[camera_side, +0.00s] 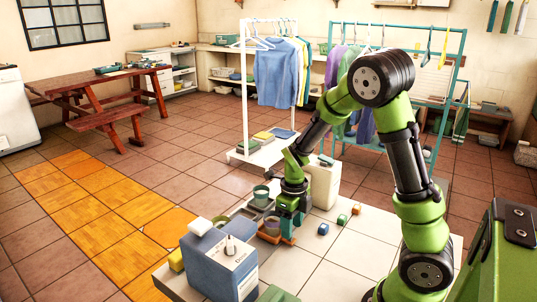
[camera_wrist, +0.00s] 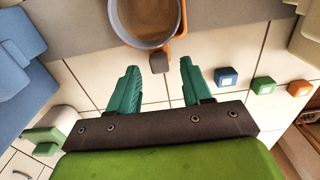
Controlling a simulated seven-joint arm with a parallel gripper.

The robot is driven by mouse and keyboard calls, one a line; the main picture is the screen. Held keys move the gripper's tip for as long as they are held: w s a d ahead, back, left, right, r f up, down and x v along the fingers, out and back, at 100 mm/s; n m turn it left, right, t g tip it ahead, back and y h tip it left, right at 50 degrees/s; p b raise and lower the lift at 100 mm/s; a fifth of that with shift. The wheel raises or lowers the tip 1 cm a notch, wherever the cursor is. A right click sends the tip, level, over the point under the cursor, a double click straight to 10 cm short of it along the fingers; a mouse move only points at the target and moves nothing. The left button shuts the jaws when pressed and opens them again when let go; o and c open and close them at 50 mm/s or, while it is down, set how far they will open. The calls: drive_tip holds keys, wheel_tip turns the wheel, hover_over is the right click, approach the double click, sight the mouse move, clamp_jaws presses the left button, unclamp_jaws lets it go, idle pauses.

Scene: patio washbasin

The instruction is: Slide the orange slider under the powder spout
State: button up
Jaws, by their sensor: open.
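The orange slider (camera_side: 287,240) is a low orange tray on the pale tiled surface, carrying a grey cup (camera_side: 272,226). In the wrist view, part of the slider (camera_wrist: 180,47) shows beside the cup (camera_wrist: 147,22), which looks brownish inside. A dark grey knob (camera_wrist: 160,63) projects from the slider toward me. My gripper (camera_wrist: 159,68) is open, with its teal fingertips on either side of the knob and visible gaps to it. In the side view, my gripper (camera_side: 290,228) is low at the slider and partly hides it. I cannot make out the powder spout for certain.
A blue-grey box (camera_side: 222,265) stands at front left and a cream container (camera_side: 323,182) behind my gripper. Blue (camera_side: 323,229), green (camera_side: 342,219) and orange (camera_side: 356,209) blocks lie to the right. A green cup (camera_side: 261,195) stands behind.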

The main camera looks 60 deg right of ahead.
drive_tip(key=shift+f, duration=0.65)
clamp_jaws()
